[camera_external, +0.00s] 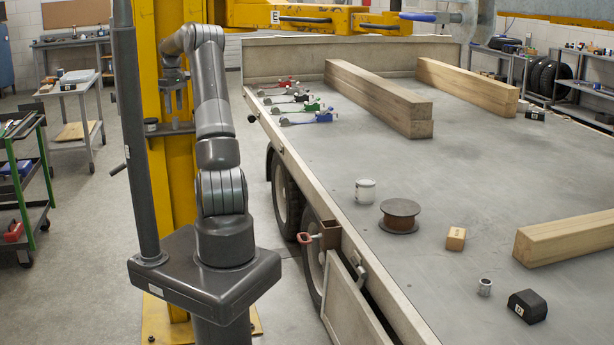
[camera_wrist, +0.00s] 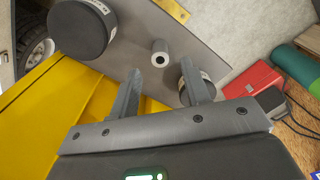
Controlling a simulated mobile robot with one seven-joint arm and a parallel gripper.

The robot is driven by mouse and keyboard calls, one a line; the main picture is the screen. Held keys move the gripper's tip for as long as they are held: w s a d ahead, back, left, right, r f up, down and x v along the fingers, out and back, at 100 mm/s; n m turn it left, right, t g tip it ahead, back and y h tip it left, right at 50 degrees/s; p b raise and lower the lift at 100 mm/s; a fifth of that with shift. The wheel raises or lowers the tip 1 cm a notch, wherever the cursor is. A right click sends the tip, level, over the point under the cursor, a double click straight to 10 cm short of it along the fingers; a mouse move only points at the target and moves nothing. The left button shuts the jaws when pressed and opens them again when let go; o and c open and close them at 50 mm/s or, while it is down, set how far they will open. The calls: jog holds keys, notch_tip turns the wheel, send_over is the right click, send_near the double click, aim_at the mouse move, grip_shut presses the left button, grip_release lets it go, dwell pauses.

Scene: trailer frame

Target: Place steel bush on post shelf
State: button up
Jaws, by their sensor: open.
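The steel bush (camera_wrist: 160,52) is a small grey cylinder with a dark hole, seen end-on in the wrist view. It appears to stand on the grey post shelf (camera_wrist: 130,52), which is fixed to the yellow post and also shows in the external view (camera_external: 177,129). My gripper (camera_wrist: 160,80) is open, pointing down over the shelf, with the bush just beyond and between its fingertips. I see a gap on both sides of the bush. In the external view my gripper (camera_external: 174,108) is small and partly lost against the post.
In the wrist view a large dark labelled cylinder (camera_wrist: 82,30) is left of the bush. A labelled can (camera_wrist: 183,97) is partly behind the right finger. The yellow post (camera_external: 186,190) is close to my arm. A small metal cylinder (camera_external: 485,287) stands on the trailer bed (camera_external: 430,260).

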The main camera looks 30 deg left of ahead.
notch_tip(320, 180, up, 6)
dwell(0.4)
jog(key=w+d+r+m+t, duration=0.1)
jog(key=d+r+m, duration=0.3)
jog(key=d, duration=1.1)
jog(key=d+r+m+t, duration=0.2)
jog(key=d+r+m, duration=0.15)
jog(key=d, duration=1.15)
jog(key=s+d+f+m+t, duration=0.1)
jog(key=s+d+f+m, duration=0.2)
jog(key=s+d, duration=0.2)
jog(key=s+d+f+m, duration=0.3)
jog(key=s+d+m, duration=0.1)
jog(key=d, duration=0.6)
jog(key=s+d+f+m+t, duration=0.1)
jog(key=s+d+f+m, duration=0.2)
jog(key=s+d, duration=0.3)
jog(key=shift+s+d+m+t, duration=0.25)
jog(key=shift+d+m, duration=0.5)
jog(key=shift+d, duration=0.4)
